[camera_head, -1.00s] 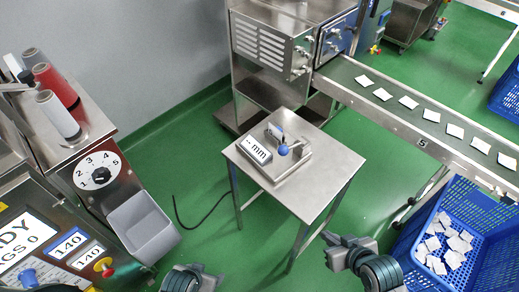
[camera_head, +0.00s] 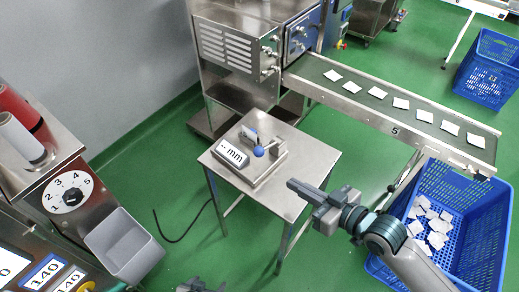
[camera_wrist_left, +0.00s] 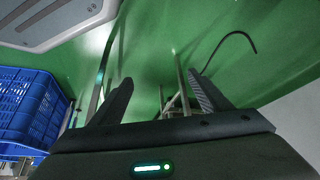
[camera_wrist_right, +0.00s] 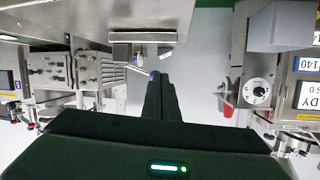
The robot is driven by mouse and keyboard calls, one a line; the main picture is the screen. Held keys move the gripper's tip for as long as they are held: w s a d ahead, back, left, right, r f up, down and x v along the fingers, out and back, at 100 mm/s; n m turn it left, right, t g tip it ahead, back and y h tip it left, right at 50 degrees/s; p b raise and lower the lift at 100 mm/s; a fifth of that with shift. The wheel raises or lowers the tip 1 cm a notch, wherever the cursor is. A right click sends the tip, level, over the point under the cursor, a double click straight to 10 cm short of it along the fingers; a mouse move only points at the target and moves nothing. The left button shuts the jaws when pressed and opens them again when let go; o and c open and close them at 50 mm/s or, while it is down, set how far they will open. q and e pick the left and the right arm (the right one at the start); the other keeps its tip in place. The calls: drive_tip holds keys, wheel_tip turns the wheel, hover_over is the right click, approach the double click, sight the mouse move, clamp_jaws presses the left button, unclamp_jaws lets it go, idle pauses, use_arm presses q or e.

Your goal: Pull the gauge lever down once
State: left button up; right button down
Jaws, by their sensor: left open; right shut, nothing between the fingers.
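The gauge (camera_head: 265,166) stands on a small steel table, with its lever ending in a blue ball (camera_head: 258,151). Its display box (camera_head: 231,155) reads "-- mm". My right gripper (camera_head: 291,185) is shut and empty, pointing left over the table's right edge, apart from the lever and nearer to me.
The small steel table (camera_head: 288,208) has bare top around the gauge. A conveyor (camera_head: 330,88) with several teabags runs behind it to the right. A blue crate (camera_head: 480,235) holds teabags at the right. A dial machine (camera_head: 45,165) with a grey bin (camera_head: 122,243) stands left.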

use_arm(q)
wheel_tip(320, 180, down, 7)
drive_tip(key=s+d+t, duration=0.1)
drive_tip(key=s, duration=0.1)
drive_tip(key=shift+s, duration=0.25)
use_arm(e)
drive_tip(key=w+d+r+t+y, duration=0.1)
drive_tip(key=w+r+y, duration=0.2)
drive_tip(key=r, duration=0.4)
drive_tip(key=shift+d, duration=0.15)
use_arm(q)
drive_tip(key=shift+r, duration=0.1)
use_arm(e)
drive_tip(key=shift+w, duration=0.2)
drive_tip(key=p, duration=0.3)
hover_over(264, 148)
drive_tip(key=s+d, duration=0.2)
drive_tip(key=s, duration=0.1)
use_arm(q)
drive_tip(key=shift+s+a+f+b, duration=0.1)
drive_tip(key=shift+s+f+b, duration=0.05)
drive_tip(key=shift+s, duration=0.5)
drive_tip(key=shift+s+a+f+b, duration=0.1)
drive_tip(key=shift+s+b, duration=0.05)
drive_tip(key=shift+s, duration=0.5)
use_arm(e)
drive_tip(key=shift+s+a+f, duration=0.15)
drive_tip(key=shift+f, duration=0.95)
drive_tip(key=shift+s+a+f, duration=0.1)
drive_tip(key=shift+f, duration=1)
